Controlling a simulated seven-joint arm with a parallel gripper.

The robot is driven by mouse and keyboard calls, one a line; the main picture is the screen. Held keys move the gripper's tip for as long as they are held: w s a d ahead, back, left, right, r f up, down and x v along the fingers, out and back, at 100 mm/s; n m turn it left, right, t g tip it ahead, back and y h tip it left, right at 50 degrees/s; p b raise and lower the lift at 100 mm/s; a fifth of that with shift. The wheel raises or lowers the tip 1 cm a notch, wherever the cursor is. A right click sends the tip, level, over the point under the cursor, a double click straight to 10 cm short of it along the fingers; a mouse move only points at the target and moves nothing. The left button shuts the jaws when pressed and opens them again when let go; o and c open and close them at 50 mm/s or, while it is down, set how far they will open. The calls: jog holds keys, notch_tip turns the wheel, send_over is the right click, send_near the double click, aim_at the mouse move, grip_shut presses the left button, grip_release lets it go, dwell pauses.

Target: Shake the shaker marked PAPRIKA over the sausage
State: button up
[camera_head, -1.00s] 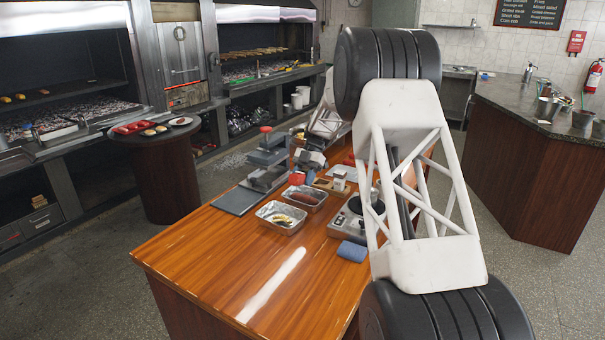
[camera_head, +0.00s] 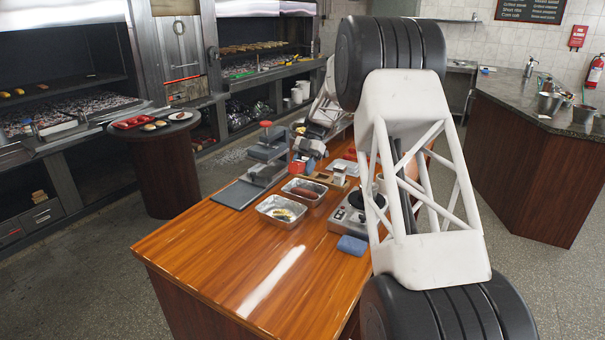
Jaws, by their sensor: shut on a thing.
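My gripper (camera_head: 306,156) is at the far part of the wooden table, small in the view and partly blended with things behind it. It is shut on a small red object, which looks like a shaker (camera_head: 298,167); its label is too small to read. The shaker is just beyond a foil tray (camera_head: 321,199) that holds a dark reddish piece, likely the sausage (camera_head: 303,191). A whitish shaker (camera_head: 339,173) stands to the right of the gripper, its marking unreadable. I cannot tell how far above the table the held shaker is.
A nearer foil tray (camera_head: 262,207) holds yellowish and dark food. A burner-like device (camera_head: 345,222) and a blue cloth (camera_head: 352,245) lie to the right. The table's front (camera_head: 220,265) is clear. My arm hides the right side.

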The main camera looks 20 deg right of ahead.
aim_at(305, 194)
jog(key=shift+r, duration=0.15)
jog(key=shift+f, duration=1.75)
jog(key=shift+r, duration=1.75)
jog(key=shift+f, duration=1.75)
